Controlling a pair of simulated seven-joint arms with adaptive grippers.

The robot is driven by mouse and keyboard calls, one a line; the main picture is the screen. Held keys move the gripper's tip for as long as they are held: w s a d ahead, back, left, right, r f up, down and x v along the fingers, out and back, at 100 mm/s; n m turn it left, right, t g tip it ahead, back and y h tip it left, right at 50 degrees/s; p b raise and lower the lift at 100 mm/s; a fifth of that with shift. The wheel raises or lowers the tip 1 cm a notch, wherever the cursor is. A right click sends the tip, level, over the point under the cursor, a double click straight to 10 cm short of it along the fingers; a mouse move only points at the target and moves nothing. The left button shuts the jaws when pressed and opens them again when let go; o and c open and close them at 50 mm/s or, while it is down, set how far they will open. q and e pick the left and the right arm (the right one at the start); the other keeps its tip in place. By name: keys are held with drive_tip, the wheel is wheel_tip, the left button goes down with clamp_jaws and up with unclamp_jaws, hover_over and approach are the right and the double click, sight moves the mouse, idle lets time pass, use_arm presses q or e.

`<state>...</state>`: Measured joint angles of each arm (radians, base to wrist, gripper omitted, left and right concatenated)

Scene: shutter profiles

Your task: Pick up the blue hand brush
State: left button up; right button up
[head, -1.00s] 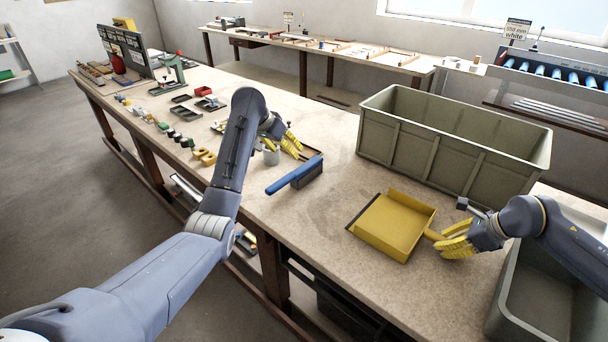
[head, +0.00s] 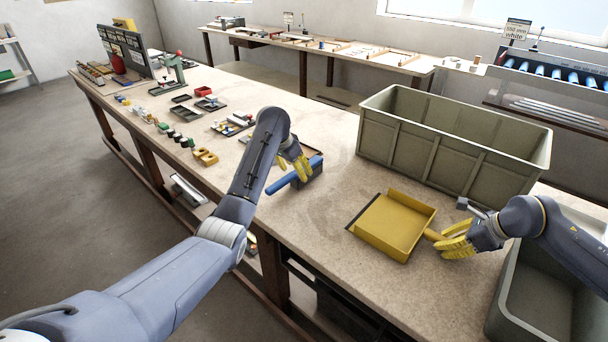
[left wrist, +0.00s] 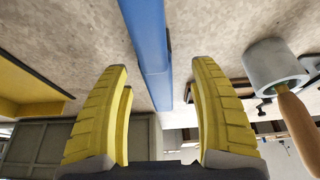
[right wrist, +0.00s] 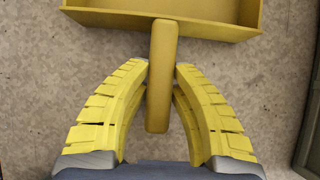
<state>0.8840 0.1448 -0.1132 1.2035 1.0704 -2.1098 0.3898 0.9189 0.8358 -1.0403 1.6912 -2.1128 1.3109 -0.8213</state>
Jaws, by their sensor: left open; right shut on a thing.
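The blue hand brush (head: 281,186) lies on the workbench with its dark bristle block (head: 310,174) at its right part. My left gripper (head: 295,168) is over the brush, open, with its yellow fingers apart. In the left wrist view the blue handle (left wrist: 148,40) runs between the fingertips (left wrist: 160,75), touching neither. My right gripper (right wrist: 161,75) is shut on the handle (right wrist: 162,85) of a yellow dustpan (head: 396,224), which rests on the bench.
A large grey-green crate (head: 455,145) stands behind the dustpan. Another grey bin (head: 515,300) is at the right front. A grey cup with a wooden-handled tool (left wrist: 275,68) is close to the left gripper. Bench between brush and dustpan is clear.

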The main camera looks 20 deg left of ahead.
use_arm(q)
drive_tip(key=shift+d+x, duration=0.1)
drive_tip(key=shift+x, duration=1.3)
drive_tip(key=shift+d+x, duration=0.15)
drive_tip(key=shift+x, duration=1.2)
drive_tip(key=shift+c, duration=0.4)
drive_tip(key=shift+r, duration=0.1)
clamp_jaws()
